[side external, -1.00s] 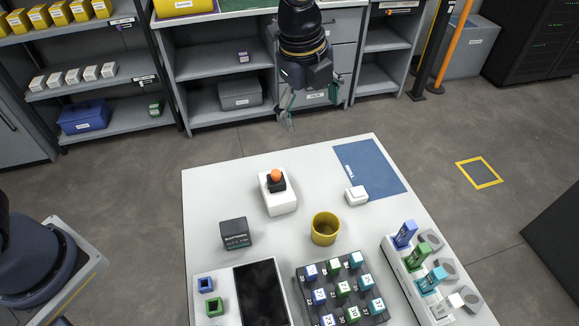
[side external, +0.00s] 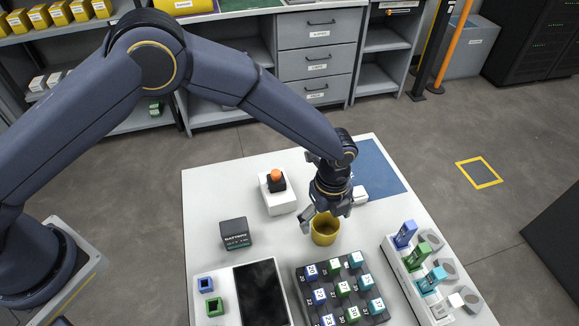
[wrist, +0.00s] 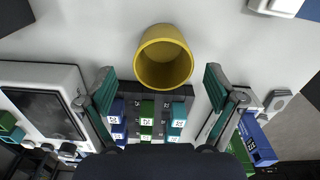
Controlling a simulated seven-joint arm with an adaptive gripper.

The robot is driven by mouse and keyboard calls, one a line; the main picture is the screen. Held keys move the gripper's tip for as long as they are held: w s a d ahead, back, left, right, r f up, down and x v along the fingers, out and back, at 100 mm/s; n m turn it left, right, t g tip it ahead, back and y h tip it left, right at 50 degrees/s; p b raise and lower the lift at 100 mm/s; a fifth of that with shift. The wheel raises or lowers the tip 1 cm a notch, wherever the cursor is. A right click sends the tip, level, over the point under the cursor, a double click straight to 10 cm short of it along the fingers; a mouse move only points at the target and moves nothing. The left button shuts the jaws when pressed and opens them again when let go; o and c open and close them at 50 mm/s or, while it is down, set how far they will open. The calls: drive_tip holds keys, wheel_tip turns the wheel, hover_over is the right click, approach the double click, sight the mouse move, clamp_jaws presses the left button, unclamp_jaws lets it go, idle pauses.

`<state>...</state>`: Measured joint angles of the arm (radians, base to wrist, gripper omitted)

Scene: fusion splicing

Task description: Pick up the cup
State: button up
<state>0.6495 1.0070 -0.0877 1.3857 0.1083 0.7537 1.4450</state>
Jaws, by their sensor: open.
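The yellow cup (side external: 324,232) stands upright on the white table, near its middle. In the side view my gripper (side external: 326,217) is at the cup from above and hides part of its rim. In the wrist view the cup (wrist: 164,57) is at the top centre, its open mouth showing and empty. The two fingers of my gripper (wrist: 160,88) are spread apart, one lower left and one lower right of the cup. Nothing is between the fingertips, and the cup lies a little beyond them in the wrist view.
A dark tray of blue, green and teal blocks (side external: 301,277) is just in front of the cup. A holder with coloured blocks (side external: 407,266) stands at right. A battery box (side external: 236,233), a white box with an orange button (side external: 276,196) and a dark tablet (side external: 262,290) are at left.

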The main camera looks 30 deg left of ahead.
sight(325, 229)
wheel_tip(325, 229, down, 5)
drive_tip(key=shift+w+d+f, duration=0.1)
drive_tip(key=shift+w+f, duration=0.05)
drive_tip(key=shift+c, duration=0.2)
drive_tip(key=c, duration=1.3)
